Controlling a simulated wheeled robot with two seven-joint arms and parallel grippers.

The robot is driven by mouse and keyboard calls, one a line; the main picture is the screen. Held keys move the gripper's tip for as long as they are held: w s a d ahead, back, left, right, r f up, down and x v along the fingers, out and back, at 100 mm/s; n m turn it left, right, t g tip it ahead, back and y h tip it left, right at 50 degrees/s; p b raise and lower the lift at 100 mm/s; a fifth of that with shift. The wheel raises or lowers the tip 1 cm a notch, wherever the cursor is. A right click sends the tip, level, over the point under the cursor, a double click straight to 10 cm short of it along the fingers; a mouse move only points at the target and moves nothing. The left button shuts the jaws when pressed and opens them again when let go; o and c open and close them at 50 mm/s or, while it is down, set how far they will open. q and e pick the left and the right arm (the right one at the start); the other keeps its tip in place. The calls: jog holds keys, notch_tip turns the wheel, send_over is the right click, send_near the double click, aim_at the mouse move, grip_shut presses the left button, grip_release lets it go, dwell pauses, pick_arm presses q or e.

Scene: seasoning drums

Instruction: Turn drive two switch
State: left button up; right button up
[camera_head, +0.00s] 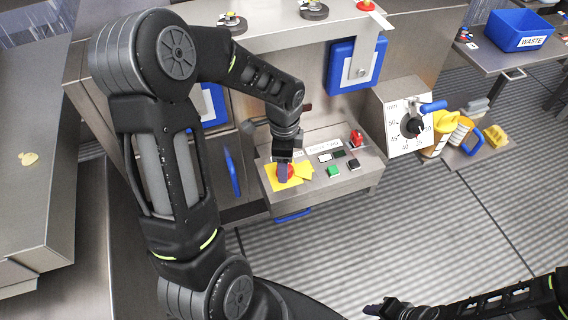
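A sloped grey control panel (315,183) stands in the middle of the view, with a printed label too small to read. It carries a red button on a yellow plate (270,180), a green button (334,171), a black button (354,164) and a red switch (356,138) at its upper right. I cannot tell which control is drive two. My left gripper (283,174) points down over the red button and partly hides it; contact and finger opening are unclear. My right gripper (376,309) is at the bottom edge, away from the panel, its finger opening unclear.
A blue waste bin (518,32) sits on a table at the upper right. The ribbed floor (420,230) in front is clear.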

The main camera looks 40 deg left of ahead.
pick_arm(q)
jog(key=shift+f, duration=0.25)
grip_shut()
dwell(0.5)
dwell(0.9)
